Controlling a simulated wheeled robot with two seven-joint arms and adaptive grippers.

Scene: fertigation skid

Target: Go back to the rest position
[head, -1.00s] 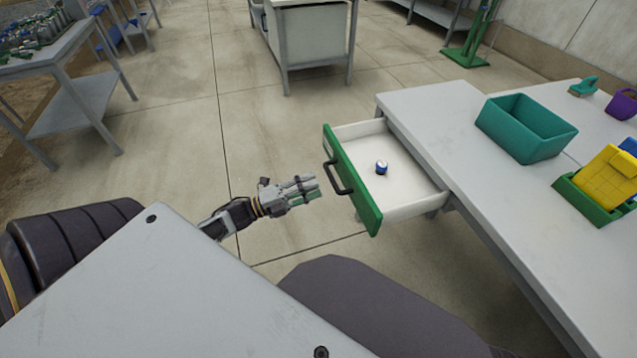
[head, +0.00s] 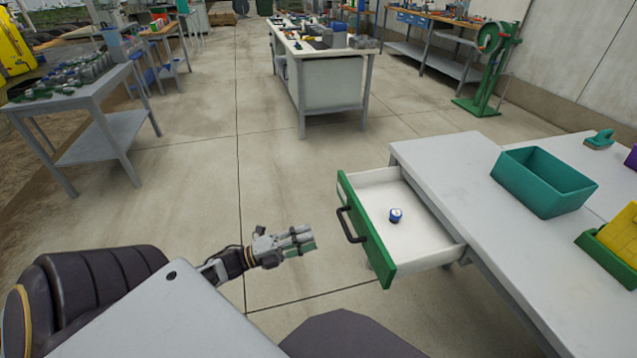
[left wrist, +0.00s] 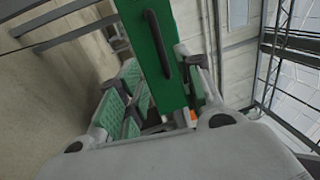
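My left gripper (head: 306,241) is in the head view, left of the open drawer and apart from its handle. In the left wrist view its fingers are spread, with nothing seen held between them. The drawer (head: 425,238) is pulled out of the white table. Its green front with the dark handle (head: 350,225) faces my gripper, and it also shows beyond the fingers in the left wrist view (left wrist: 150,50). A small blue and white can-like object (head: 395,215) stands inside the drawer. My right gripper is not in view.
The white table (head: 450,160) carries a teal bin (head: 543,181), a green tray (head: 606,255) with a yellow item, and a teal brush (head: 599,139). A workbench (head: 335,95) stands farther back and a grey table (head: 85,95) at left. The floor between is clear.

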